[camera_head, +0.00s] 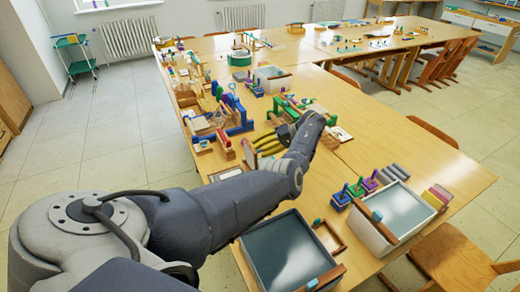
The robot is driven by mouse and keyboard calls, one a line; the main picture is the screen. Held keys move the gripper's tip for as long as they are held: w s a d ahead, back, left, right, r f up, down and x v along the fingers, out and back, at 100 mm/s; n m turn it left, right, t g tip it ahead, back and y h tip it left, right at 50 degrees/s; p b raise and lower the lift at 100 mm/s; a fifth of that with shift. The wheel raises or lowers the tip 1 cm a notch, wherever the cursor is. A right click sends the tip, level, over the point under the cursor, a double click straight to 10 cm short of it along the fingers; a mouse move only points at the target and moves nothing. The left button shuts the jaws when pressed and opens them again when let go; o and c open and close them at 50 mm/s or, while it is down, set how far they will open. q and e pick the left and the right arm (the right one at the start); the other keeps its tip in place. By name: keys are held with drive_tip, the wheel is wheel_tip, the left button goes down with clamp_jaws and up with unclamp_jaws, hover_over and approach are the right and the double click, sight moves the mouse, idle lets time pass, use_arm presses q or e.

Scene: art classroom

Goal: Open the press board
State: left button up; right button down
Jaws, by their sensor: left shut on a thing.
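My left arm reaches in from the left across the near part of the long wooden table. Its left gripper (265,144), with yellow and dark fingers, points left, low over the table. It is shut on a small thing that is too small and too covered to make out. Just beyond the fingers stands a blue-framed stand (236,120) with a pale board, and a green-framed stand (290,106) is behind the gripper. I cannot tell which one is the press board, nor whether the gripper touches either. My right gripper is not in view.
A dark-panelled tray (280,250) lies in front of my forearm. A grey-panelled white box (395,212) stands at the right, with small coloured stands (354,190) beside it. Many small tools crowd the table's left edge. The table's right side has bare wood (385,135).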

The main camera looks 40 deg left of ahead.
use_arm(q)
drive_tip(key=v, duration=0.7)
drive_tip(key=shift+d, duration=0.15)
idle(0.5)
